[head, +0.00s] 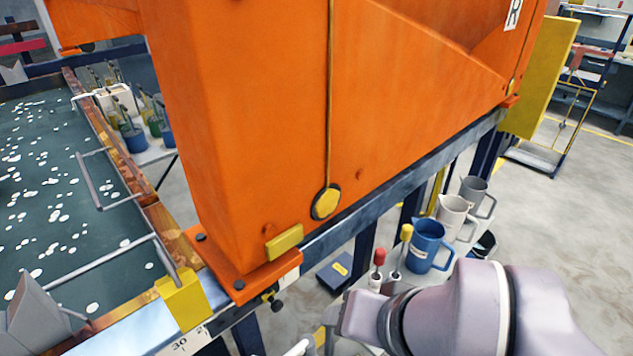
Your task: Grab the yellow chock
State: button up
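Two yellow blocks show in the head view, and I cannot tell for sure which is the chock. One yellow block (183,300) sits on the tank's front corner rim, just left of the orange foot. A smaller yellow block (285,243) lies at the base of the orange column, against its face. Neither is touched by my arm, whose pale links fill the lower right, to the right of both blocks. My gripper does not show in this view.
The orange column (255,130) stands on a blue-grey rail (400,180). A dark bath (60,190) lies left. A blue jug (428,245), grey jugs and red- and yellow-handled tools stand close behind my arm. Open floor (560,220) lies right.

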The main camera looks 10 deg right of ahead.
aim_at(182, 291)
jog(key=j+u, duration=0.1)
jog(key=u, duration=0.65)
jog(key=j+u, duration=0.1)
jog(key=u, duration=0.3)
jog(key=i, duration=0.05)
